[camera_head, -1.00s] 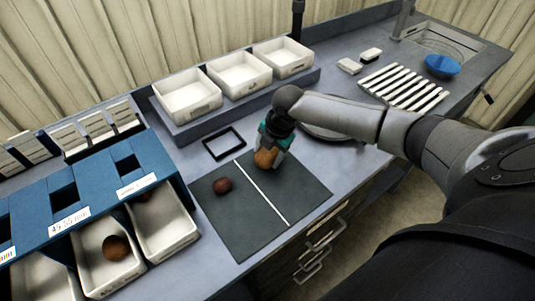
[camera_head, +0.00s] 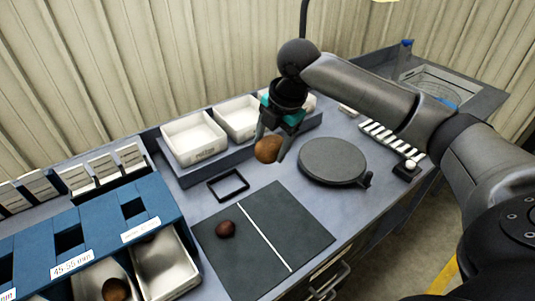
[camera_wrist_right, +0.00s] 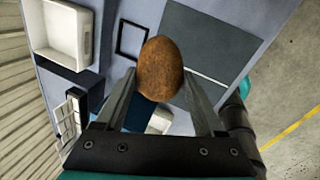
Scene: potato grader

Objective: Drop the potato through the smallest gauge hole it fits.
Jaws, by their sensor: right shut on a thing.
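My right gripper (camera_head: 272,145) is shut on a brown potato (camera_head: 268,150) and holds it raised above the counter. In the right wrist view the potato (camera_wrist_right: 160,69) sits between the two fingers. The blue gauge stand (camera_head: 100,225) is at the lower left, with square holes in its top and white labels, one reading 45-55 mm. The right-hand hole (camera_head: 133,208) and the hole beside it (camera_head: 69,239) show. Steel trays stand below; one tray holds a brown potato (camera_head: 115,289), another tray (camera_head: 165,266) is at its right. My left gripper is not in view.
A dark red potato (camera_head: 226,229) lies on the dark mat (camera_head: 300,228), left of its white line. A black square frame (camera_head: 228,185) lies behind the mat. White bins (camera_head: 193,137) stand on a raised shelf. A round grey plate (camera_head: 332,162) and a slatted rack are at the right.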

